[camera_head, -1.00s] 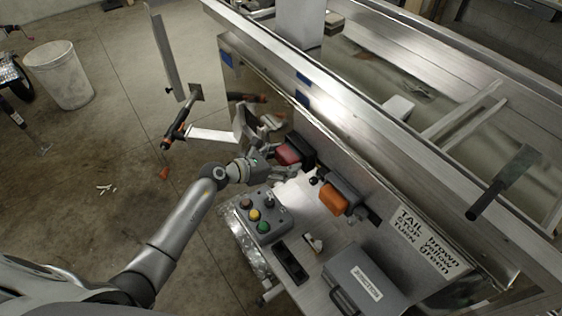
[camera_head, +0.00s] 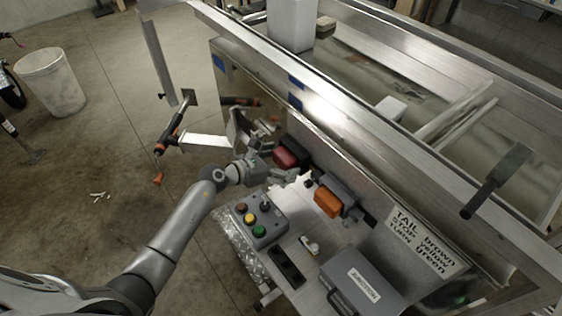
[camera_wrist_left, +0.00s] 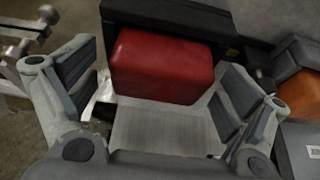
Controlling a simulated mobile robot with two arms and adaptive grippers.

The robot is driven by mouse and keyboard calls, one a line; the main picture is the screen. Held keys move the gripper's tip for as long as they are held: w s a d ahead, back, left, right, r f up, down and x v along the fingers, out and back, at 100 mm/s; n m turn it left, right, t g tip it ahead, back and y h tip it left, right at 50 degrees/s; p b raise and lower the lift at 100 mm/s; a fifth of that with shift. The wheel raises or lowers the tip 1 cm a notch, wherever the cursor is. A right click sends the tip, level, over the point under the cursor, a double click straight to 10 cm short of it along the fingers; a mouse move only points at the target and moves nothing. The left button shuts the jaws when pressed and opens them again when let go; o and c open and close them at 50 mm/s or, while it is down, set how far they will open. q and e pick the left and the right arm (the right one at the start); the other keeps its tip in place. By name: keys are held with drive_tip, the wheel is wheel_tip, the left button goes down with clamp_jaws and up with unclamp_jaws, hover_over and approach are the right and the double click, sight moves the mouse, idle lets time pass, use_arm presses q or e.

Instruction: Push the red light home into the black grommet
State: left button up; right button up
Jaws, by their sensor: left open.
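The red light (camera_head: 286,154) sits at a dark mount on the trailer's side panel. In the left wrist view the red light (camera_wrist_left: 165,64) is a red block with the black grommet (camera_wrist_left: 170,18) along its far side. I cannot tell how deep the light sits in it. My left gripper (camera_head: 272,165) is open, right in front of the light. In the left wrist view its fingers (camera_wrist_left: 158,95) stand on either side of the light, with a gap in front of it. The right gripper is not in view.
An amber light (camera_head: 328,202) in a dark mount is right of the red one. A button box (camera_head: 257,220) and a grey case (camera_head: 362,283) lie on the shelf below. A clamp (camera_head: 172,132) stands out at left. A wiring label (camera_head: 424,241) is at right.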

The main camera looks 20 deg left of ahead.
use_arm(q)
drive_tip(key=shift+s+a, duration=0.1)
drive_tip(key=shift+s, duration=0.05)
drive_tip(key=v, duration=1.1)
drive_tip(key=shift+s+a+r, duration=0.15)
drive_tip(key=shift+s+a, duration=0.05)
drive_tip(key=shift+s, duration=0.05)
drive_tip(key=shift+c, duration=0.2)
